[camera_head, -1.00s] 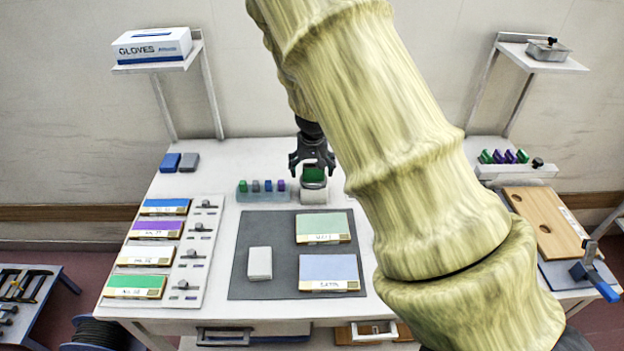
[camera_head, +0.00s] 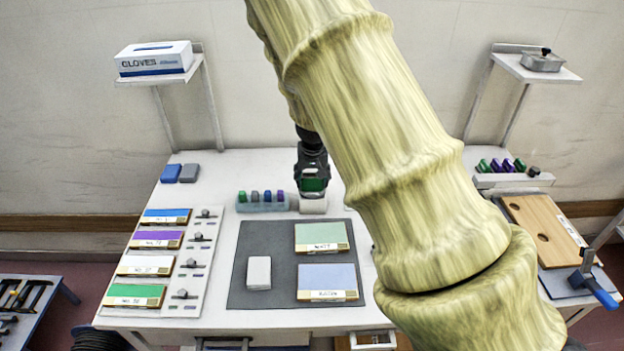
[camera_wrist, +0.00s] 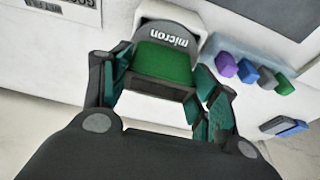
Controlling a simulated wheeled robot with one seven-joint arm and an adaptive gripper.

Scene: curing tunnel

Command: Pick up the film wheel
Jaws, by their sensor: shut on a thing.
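The film wheel (camera_wrist: 163,64) shows in the wrist view as a green block with a dark, rounded part lettered "micron". My gripper (camera_wrist: 165,85) is shut on it, with a finger on each side. In the head view my gripper (camera_head: 312,180) points down and the green of the film wheel (camera_head: 312,186) shows between its fingers. A white holder (camera_head: 313,206) is directly under it at the back of the table. I cannot tell whether the wheel is clear of the holder.
A tray (camera_head: 262,207) of small coloured blocks stands just left of the holder. A dark mat (camera_head: 245,297) in front bears a green panel (camera_head: 321,236), a blue panel (camera_head: 327,280) and a white block (camera_head: 259,272). Labelled coloured panels line the table's left side.

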